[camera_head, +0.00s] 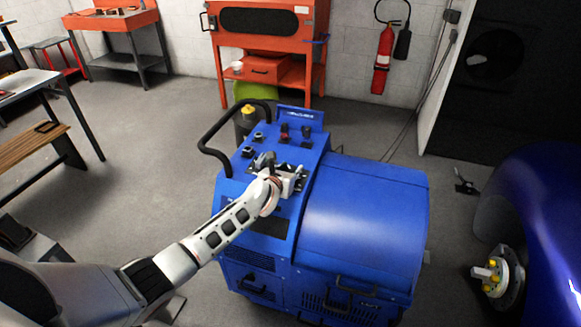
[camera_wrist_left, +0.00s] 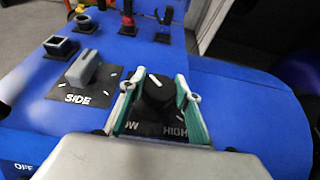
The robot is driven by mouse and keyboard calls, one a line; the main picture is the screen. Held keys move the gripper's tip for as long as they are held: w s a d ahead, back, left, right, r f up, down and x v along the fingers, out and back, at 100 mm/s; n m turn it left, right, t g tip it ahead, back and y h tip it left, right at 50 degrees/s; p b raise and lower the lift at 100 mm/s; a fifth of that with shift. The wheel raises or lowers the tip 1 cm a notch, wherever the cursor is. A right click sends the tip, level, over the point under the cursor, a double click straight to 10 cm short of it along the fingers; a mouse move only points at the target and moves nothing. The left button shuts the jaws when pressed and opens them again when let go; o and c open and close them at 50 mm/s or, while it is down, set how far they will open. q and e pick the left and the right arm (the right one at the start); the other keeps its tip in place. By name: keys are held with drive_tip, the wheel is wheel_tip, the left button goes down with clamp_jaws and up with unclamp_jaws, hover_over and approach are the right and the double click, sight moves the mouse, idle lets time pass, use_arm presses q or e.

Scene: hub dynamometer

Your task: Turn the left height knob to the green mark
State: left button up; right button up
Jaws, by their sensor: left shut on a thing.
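A round black knob (camera_wrist_left: 157,95) with a white pointer line stands on a black plate marked HIGH, with a partly hidden word ending in OW, in the left wrist view. Its pointer faces up and slightly left in that view. My left gripper (camera_head: 293,174) is over the sloped blue panel of the machine. In the wrist view its teal-lined fingers (camera_wrist_left: 159,87) stand on both sides of the black knob, shut on it. I cannot make out a green mark apart from the teal finger linings. My right gripper is not in view.
A grey knob (camera_wrist_left: 84,68) on a plate marked SIDE is just left of the fingers. Several switches and a red control (camera_head: 284,132) stand farther up the panel. A black handle bar (camera_head: 207,139) and the blue machine's rounded cover (camera_head: 365,215) flank the panel.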

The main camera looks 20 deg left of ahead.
use_arm(q)
drive_tip(key=shift+a+m+h, duration=0.2)
drive_tip(key=shift+m+h, duration=0.3)
drive_tip(key=shift+h, duration=0.1)
drive_tip(key=shift+m+g+h, duration=0.5)
drive_tip(key=shift+m+h, duration=0.9)
drive_tip(key=shift+h, duration=0.2)
drive_tip(key=shift+m+g+h, duration=0.4)
drive_tip(key=shift+m+h, duration=0.4)
drive_tip(key=shift+f+m+g+h+b, duration=0.15)
drive_tip(key=shift+m+g+h+b, duration=0.25)
drive_tip(key=shift+m+h+b, duration=0.3)
drive_tip(key=shift+m+g+h+b, duration=0.4)
drive_tip(key=shift+b, duration=0.45)
drive_tip(key=shift+m+g+h+b, duration=0.3)
drive_tip(key=shift+m+h+b, duration=0.1)
drive_tip(key=shift+b, duration=0.2)
drive_tip(key=shift+d+r+m+b, duration=0.1)
drive_tip(key=shift+r+m+b, duration=0.15)
drive_tip(key=shift+b, duration=0.2)
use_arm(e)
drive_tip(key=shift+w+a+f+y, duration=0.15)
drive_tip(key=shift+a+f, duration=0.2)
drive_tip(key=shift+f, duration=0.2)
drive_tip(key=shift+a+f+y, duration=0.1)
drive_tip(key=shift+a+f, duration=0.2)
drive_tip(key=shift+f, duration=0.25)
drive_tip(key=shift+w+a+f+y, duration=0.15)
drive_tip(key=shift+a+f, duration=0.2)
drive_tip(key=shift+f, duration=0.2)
